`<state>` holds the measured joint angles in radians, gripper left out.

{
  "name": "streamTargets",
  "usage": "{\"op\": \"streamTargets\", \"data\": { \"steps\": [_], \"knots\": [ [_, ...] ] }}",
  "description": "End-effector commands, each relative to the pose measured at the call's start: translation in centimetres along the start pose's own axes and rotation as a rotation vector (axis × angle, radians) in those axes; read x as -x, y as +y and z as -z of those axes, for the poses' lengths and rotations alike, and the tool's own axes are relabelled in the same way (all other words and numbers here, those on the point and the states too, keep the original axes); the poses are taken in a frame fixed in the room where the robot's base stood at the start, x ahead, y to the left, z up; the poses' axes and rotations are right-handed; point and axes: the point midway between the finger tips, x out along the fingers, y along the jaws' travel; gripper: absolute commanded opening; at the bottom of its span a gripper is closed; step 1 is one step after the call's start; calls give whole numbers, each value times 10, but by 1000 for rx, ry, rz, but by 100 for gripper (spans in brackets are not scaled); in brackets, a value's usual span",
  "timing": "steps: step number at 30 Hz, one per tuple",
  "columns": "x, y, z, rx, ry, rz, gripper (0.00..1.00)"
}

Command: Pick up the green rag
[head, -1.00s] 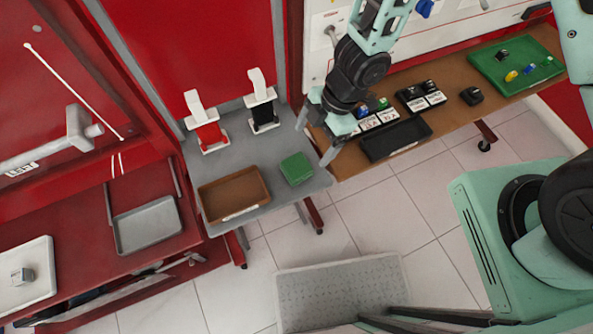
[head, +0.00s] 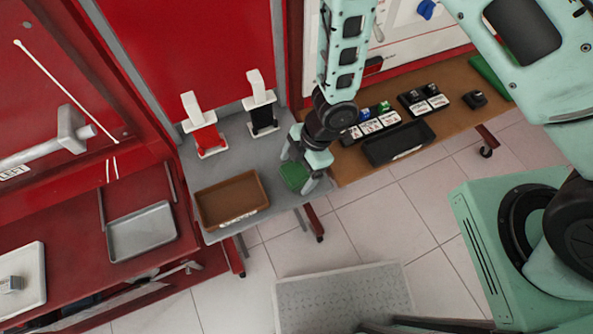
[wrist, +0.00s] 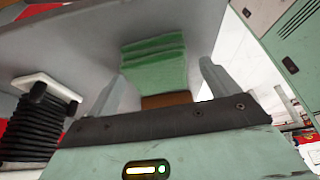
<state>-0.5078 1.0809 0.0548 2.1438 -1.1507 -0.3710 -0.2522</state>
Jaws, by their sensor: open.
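The green rag (head: 294,176) lies folded on the grey table (head: 230,168), to the right of the brown tray. My gripper (head: 296,175) is over it, pointing down, and partly hides it in the head view. In the wrist view the folded rag (wrist: 154,62) shows between and beyond my two spread fingers (wrist: 162,85). The jaws are open, with nothing held. I cannot tell how high the fingertips are above the table.
A brown tray (head: 202,206) sits left of the rag. A red dispenser (head: 209,140) and a black dispenser (head: 264,120) stand behind. A brown bench (head: 455,100) with a black tray (head: 372,154) and several labelled blocks is at right.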

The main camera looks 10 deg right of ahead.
Motion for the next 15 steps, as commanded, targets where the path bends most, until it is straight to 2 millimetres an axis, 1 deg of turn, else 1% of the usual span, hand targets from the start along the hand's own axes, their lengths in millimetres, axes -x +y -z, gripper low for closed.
{"op": "streamTargets", "data": {
  "steps": [2, 3, 5, 6, 7, 8, 15],
  "knots": [
    [0, 0, 0, 0, 0, 0, 87],
    [0, 0, 0, 0, 0, 0, 82],
    [0, 0, 0, 0, 0, 0, 65],
    [0, 0, 0, 0, 0, 0, 54],
    [0, 0, 0, 0, 0, 0, 46],
    [0, 0, 0, 0, 0, 0, 39],
    [1, 0, 0, 0, 0, 0, 39]
  ]
}}
